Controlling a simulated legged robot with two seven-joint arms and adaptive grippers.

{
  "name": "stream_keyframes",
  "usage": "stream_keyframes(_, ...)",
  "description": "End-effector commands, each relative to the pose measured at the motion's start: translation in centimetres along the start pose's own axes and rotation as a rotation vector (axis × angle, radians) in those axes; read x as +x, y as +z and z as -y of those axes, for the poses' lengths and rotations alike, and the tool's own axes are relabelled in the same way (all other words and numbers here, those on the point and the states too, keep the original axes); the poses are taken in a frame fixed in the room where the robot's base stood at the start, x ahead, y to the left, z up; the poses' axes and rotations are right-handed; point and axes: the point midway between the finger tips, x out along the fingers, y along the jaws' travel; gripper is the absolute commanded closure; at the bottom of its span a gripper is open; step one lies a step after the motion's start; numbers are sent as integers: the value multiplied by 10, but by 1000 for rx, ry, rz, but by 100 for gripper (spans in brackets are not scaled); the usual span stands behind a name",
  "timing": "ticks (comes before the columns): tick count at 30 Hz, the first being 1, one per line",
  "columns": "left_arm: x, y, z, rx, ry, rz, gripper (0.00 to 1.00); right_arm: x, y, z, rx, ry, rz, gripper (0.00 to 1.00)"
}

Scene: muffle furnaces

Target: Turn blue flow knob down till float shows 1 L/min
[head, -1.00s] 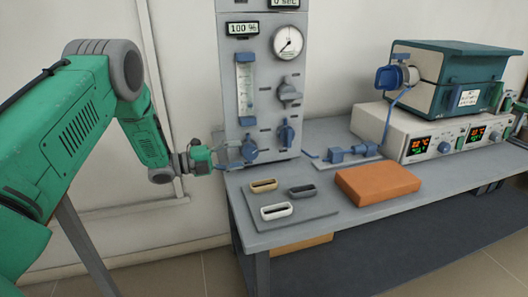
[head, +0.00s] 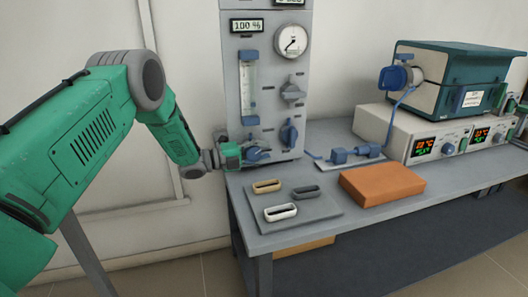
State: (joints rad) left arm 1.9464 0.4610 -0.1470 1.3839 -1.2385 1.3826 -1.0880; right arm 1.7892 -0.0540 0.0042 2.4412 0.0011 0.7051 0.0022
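The blue flow knob (head: 260,154) is low on the grey panel, partly hidden by my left gripper. The upright flow tube (head: 249,82) with blue end blocks is above it. Its float and scale are too small to read. My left gripper (head: 243,154) reaches in from the left, with its fingers at the knob's left side. They overlap the knob in the picture, and I cannot tell whether they grip it or are still apart. My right gripper is not in view.
A second blue knob (head: 289,133), a grey valve knob (head: 291,91) and a round gauge (head: 292,42) are close by on the panel. The bench holds a tray (head: 316,219) with several small boats, an orange block (head: 382,184) and a furnace (head: 450,82).

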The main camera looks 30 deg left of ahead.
Motion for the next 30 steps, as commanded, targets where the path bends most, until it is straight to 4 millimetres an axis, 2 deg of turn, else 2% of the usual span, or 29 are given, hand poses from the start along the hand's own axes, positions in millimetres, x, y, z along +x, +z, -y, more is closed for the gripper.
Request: stream_keyframes(30, -7, 4, 0, 3, 0, 11, 100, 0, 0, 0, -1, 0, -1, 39)
